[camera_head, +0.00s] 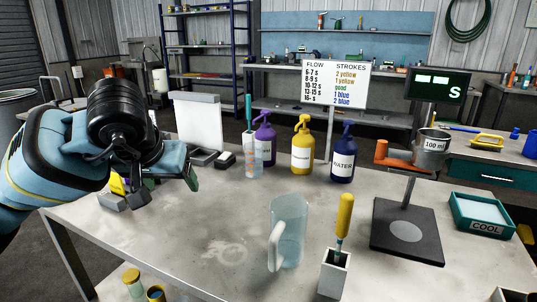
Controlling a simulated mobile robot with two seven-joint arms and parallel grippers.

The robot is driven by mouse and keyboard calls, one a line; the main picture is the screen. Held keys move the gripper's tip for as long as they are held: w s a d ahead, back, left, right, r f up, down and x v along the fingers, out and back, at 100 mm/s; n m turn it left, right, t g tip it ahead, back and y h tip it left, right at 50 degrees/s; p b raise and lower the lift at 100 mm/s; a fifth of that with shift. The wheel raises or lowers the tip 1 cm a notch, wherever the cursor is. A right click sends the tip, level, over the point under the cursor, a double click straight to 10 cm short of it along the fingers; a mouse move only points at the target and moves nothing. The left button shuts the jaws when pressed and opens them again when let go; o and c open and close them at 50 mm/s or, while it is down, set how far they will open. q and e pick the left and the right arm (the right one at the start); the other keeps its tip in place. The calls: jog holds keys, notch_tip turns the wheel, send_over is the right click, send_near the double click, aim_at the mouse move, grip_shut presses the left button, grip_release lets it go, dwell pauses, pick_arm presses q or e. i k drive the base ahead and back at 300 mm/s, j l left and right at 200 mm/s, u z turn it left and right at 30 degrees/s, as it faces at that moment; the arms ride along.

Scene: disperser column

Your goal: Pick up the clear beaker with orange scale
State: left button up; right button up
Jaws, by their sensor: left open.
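The clear beaker with orange scale (251,163) stands upright on the table, left of the bottles, with orange marks on its side. A teal-handled tool (248,112) shows at it, apparently standing inside. My left gripper (162,188) is open and empty, above the left part of the table. It is left of the beaker and apart from it. My right gripper is not in view.
Purple (264,142), yellow (303,148) and blue (343,155) pump bottles stand right of the beaker. A clear handled jug (290,225) and a holder (333,274) with a yellow-handled tool stand in front. The left front tabletop (185,235) is clear.

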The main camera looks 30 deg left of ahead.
aim_at(254, 159)
jog(key=i, duration=0.95)
